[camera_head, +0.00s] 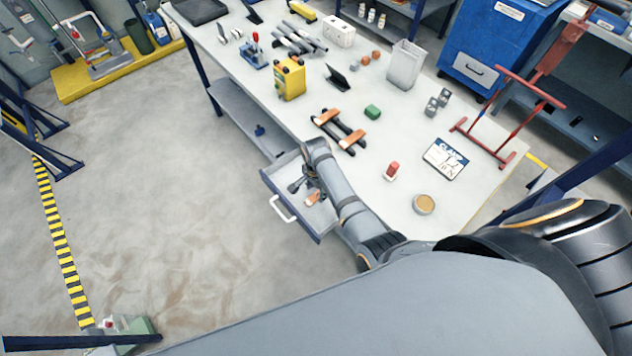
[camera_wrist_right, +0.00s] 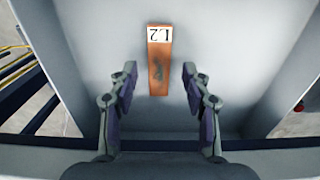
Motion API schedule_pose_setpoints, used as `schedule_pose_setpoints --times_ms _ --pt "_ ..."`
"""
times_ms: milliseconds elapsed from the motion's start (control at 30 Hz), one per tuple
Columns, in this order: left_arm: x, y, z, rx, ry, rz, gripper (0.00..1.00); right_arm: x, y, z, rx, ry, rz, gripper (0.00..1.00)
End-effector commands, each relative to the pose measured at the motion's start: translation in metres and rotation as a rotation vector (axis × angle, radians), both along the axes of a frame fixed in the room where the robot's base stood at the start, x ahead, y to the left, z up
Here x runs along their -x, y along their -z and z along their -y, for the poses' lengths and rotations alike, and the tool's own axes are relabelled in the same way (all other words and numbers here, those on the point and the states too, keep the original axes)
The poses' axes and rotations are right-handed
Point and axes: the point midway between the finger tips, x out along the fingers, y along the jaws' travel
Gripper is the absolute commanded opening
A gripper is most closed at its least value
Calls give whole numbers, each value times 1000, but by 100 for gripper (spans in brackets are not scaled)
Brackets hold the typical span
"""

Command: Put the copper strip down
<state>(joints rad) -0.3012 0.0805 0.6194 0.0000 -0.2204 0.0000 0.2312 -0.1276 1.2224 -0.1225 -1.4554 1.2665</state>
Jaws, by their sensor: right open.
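The copper strip (camera_wrist_right: 159,72) lies flat on the bottom of an open grey drawer (camera_head: 316,229), with a white label at one end in the right wrist view. In the head view part of the copper strip (camera_head: 313,199) shows in the drawer beside my gripper. My right gripper (camera_head: 304,186) is over the drawer. In the wrist view the right gripper (camera_wrist_right: 160,78) has its fingers spread, one on each side of the strip and apart from it. My left gripper is not in view.
The drawer hangs from the front of a long workbench (camera_head: 385,188). On the bench are a black rack with copper pieces (camera_head: 339,131), a yellow box (camera_head: 290,79), a red-capped item (camera_head: 391,171), a round tin (camera_head: 424,204) and a sign (camera_head: 445,159). Open floor lies to the left.

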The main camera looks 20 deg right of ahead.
Motion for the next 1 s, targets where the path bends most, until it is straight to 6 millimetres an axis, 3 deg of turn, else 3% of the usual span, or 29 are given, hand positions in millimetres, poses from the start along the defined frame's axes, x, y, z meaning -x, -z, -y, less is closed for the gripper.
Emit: schedule_pose_setpoints --times_ms 200,400,600,1000 --pt "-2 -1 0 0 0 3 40 -1 -55 -1 -3 0 4 49" --pt "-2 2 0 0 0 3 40 -1 -91 0 -1 0 2 49" --pt "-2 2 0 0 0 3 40 0 -103 0 -1 -1 1 49" --pt "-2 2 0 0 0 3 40 0 -103 0 -1 -1 0 49"
